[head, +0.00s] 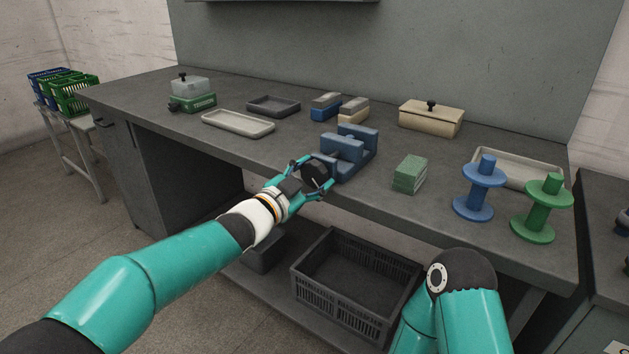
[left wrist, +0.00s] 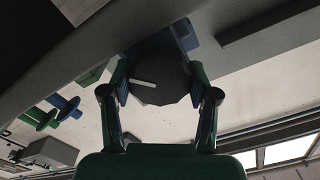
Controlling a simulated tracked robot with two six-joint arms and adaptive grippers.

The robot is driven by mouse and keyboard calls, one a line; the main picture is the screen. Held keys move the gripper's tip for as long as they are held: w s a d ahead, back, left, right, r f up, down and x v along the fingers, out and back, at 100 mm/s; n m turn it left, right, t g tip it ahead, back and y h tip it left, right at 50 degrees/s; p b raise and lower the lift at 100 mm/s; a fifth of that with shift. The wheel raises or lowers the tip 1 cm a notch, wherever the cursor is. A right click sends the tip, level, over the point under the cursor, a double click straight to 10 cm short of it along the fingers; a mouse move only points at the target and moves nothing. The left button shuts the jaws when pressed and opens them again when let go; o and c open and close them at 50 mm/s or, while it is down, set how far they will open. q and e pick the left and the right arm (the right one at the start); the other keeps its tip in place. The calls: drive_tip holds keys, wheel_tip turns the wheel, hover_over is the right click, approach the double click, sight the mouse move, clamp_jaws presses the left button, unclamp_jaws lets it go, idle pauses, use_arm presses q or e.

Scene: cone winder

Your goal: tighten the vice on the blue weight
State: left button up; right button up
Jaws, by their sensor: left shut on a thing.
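The blue vice (head: 343,148) stands near the front edge of the workbench, its jaws standing up. Its dark round knob (head: 315,175) points out over the edge toward me. My left gripper (head: 316,182) is shut on this knob, one finger on each side. In the left wrist view the dark knob (left wrist: 158,85), with a pale bar mark, sits between the two fingers (left wrist: 160,92). I cannot clearly make out a separate blue weight between the jaws. My right gripper is out of view.
A green block (head: 410,174), a blue spool (head: 481,188) and a green spool (head: 541,208) stand right of the vice. Behind it are two-coloured blocks (head: 352,109) and a beige box (head: 431,117). A pale tray (head: 238,123) lies left. A dark crate (head: 350,312) sits below.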

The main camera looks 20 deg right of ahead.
use_arm(q)
drive_tip(key=shift+a, duration=0.1)
drive_tip(key=o, duration=1.2)
drive_tip(key=shift+c, duration=0.2)
drive_tip(key=v, duration=1.2)
